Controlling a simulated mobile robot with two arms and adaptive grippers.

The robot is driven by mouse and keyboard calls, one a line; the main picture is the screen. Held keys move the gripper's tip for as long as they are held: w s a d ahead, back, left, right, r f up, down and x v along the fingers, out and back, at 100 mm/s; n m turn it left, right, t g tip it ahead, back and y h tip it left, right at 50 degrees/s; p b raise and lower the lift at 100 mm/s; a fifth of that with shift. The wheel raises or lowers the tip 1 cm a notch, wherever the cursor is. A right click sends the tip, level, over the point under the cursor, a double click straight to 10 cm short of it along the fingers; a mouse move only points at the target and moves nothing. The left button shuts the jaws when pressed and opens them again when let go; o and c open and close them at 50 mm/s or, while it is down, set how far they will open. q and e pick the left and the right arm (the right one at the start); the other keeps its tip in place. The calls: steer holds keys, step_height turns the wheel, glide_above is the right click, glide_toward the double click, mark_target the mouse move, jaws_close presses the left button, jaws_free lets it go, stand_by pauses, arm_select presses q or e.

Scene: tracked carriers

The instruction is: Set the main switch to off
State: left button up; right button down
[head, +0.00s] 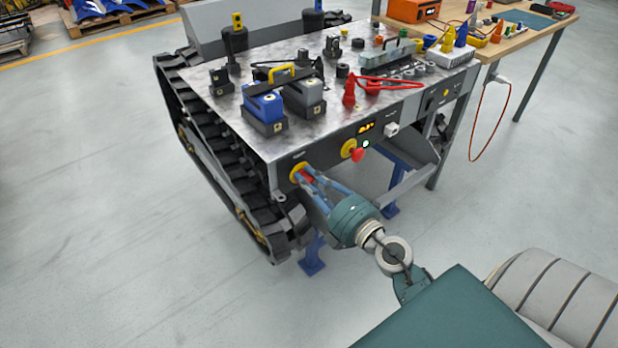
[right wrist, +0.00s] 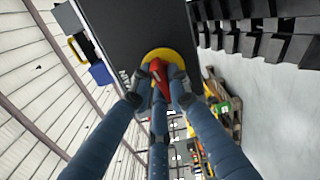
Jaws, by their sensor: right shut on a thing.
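The main switch is a red handle (right wrist: 157,72) on a yellow round plate (right wrist: 165,54), set in the dark front panel of the tracked carrier. In the head view its yellow plate (head: 296,171) shows at the left end of the panel. My right gripper (head: 307,178) reaches it from the front, and its blue fingers are closed around the red handle. In the right wrist view the fingertips (right wrist: 161,80) press on the handle from both sides. The handle's exact angle is partly hidden by the fingers. My left gripper is not in view.
A red knob (head: 357,154) on another yellow plate sits right of the gripper, near a small green light and a display. Batteries (head: 264,110) and a red cable (head: 390,84) lie on the carrier's top. The black track (head: 215,150) runs along the left. Open floor lies in front.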

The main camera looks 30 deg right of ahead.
steer(key=n, duration=0.2)
steer(key=shift+f+n, duration=0.1)
steer(key=shift+n, duration=0.3)
steer(key=n, duration=0.2)
steer(key=shift+a+n, duration=0.1)
steer(key=shift+n, duration=0.3)
steer(key=n, duration=0.5)
steer(key=shift+f, duration=0.2)
steer(key=shift+n, duration=2.4)
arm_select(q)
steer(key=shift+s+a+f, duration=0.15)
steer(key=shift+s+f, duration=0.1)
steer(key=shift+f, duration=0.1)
arm_select(e)
steer(key=shift+n, duration=0.4)
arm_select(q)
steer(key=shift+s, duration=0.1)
arm_select(e)
steer(key=shift+a+f, duration=0.1)
